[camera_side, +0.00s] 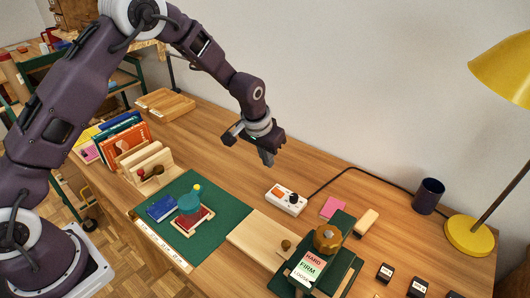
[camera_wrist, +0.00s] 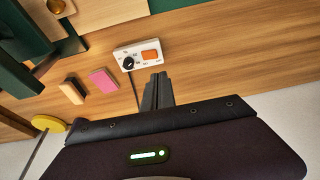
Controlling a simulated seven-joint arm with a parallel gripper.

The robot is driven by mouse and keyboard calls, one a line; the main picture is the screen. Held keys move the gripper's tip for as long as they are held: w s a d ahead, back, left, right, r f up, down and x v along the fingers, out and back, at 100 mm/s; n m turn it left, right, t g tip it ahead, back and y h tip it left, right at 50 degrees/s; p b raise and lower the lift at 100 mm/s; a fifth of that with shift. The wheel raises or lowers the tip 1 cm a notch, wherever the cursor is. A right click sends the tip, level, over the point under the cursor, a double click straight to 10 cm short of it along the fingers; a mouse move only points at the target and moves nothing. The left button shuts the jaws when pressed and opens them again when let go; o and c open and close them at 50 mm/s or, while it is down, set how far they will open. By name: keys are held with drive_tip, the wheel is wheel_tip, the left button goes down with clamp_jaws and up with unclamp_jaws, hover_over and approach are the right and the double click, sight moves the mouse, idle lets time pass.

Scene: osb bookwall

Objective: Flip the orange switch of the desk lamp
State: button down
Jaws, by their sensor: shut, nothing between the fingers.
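A white control box (camera_side: 287,199) lies on the desk, with a black knob and an orange switch (camera_side: 278,193) on top. In the wrist view the box (camera_wrist: 137,55) shows the orange switch (camera_wrist: 151,55) to the right of the knob. A dark cable runs from the box toward the yellow desk lamp (camera_side: 470,237), whose yellow shade (camera_side: 505,68) is at the far right. My gripper (camera_side: 268,161) is shut and empty, pointing down above and behind the box, apart from it. Its fingertips (camera_wrist: 158,76) show just below the box in the wrist view. Which way the switch is tilted is unclear.
A pink note pad (camera_side: 332,207), a tan block (camera_side: 367,221) and a dark cup (camera_side: 428,196) are to the right of the box. A green press (camera_side: 318,262) stands in front. A green mat (camera_side: 225,228) lies left. The desk behind the box is clear.

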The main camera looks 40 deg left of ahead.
drive_tip(key=shift+a+v, duration=0.2)
drive_tip(key=shift+v, duration=1.15)
drive_tip(key=s+a+r+t, duration=0.1)
drive_tip(key=s+a+r, duration=0.1)
drive_tip(key=s+r, duration=1.45)
drive_tip(key=s+r+t, duration=0.1)
drive_tip(key=s+r, duration=0.2)
drive_tip(key=s, duration=1.5)
drive_tip(key=shift+s+a, duration=0.15)
drive_tip(key=shift+a, duration=0.05)
drive_tip(key=shift+r, duration=0.15)
